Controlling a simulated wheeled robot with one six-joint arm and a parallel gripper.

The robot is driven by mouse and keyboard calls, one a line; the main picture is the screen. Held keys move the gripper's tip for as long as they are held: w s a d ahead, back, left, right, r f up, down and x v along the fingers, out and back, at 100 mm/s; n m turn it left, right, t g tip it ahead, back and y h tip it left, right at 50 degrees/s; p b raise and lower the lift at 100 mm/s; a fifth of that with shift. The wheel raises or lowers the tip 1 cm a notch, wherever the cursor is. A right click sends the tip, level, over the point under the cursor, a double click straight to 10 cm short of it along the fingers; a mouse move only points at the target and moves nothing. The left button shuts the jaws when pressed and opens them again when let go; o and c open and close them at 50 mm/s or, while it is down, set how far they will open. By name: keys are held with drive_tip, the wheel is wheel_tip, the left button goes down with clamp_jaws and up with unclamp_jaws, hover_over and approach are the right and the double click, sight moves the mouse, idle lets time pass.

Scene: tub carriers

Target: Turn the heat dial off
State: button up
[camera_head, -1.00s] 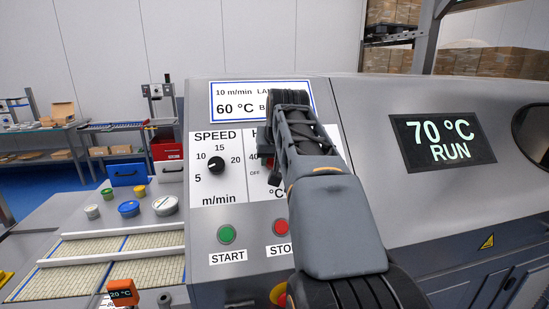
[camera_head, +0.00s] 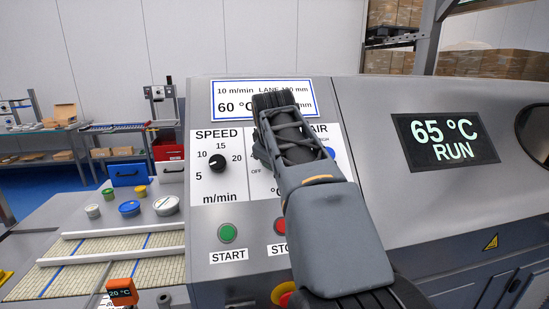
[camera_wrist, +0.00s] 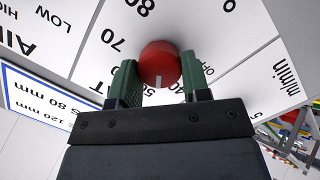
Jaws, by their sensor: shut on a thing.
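The heat dial is a red round knob (camera_wrist: 158,60) on a white scale plate in the wrist view. Its white pointer line lies between the partly covered 50 and the 40 marks; OFF is printed to the right. My gripper (camera_wrist: 160,79) is shut on the knob, with one green finger on each side. In the head view my arm hides the dial and most of its scale; its OFF mark (camera_head: 256,171) shows left of my arm. The dark display (camera_head: 444,139) on the machine reads 65 °C RUN.
The black speed knob (camera_head: 217,162) is left of my arm. Below are a green START button (camera_head: 227,233) and a red STOP button (camera_head: 282,225), partly hidden. A red emergency knob (camera_head: 283,294) sits close by my arm. A blue knob (camera_head: 330,153) shows to its right.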

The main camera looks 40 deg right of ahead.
drive_tip(key=n, duration=0.3)
drive_tip(key=n+h+b, duration=0.1)
drive_tip(key=n, duration=0.3)
drive_tip(key=shift+s+a+f+t, duration=0.1)
drive_tip(key=shift+f+t, duration=0.05)
drive_tip(key=shift+t, duration=0.15)
drive_tip(key=n, duration=0.3)
drive_tip(key=shift+n+t, duration=0.3)
drive_tip(key=shift+n, duration=0.1)
drive_tip(key=shift+n+t+b, duration=0.3)
drive_tip(key=shift+n+t, duration=0.1)
drive_tip(key=shift+n, duration=1.5)
drive_tip(key=o, duration=0.9)
drive_tip(key=shift+o, duration=0.2)
drive_tip(key=shift+s, duration=0.1)
drive_tip(key=v, duration=1.3)
drive_tip(key=shift+s+a+b, duration=0.25)
drive_tip(key=shift+a+b, duration=0.05)
drive_tip(key=shift+b, duration=0.05)
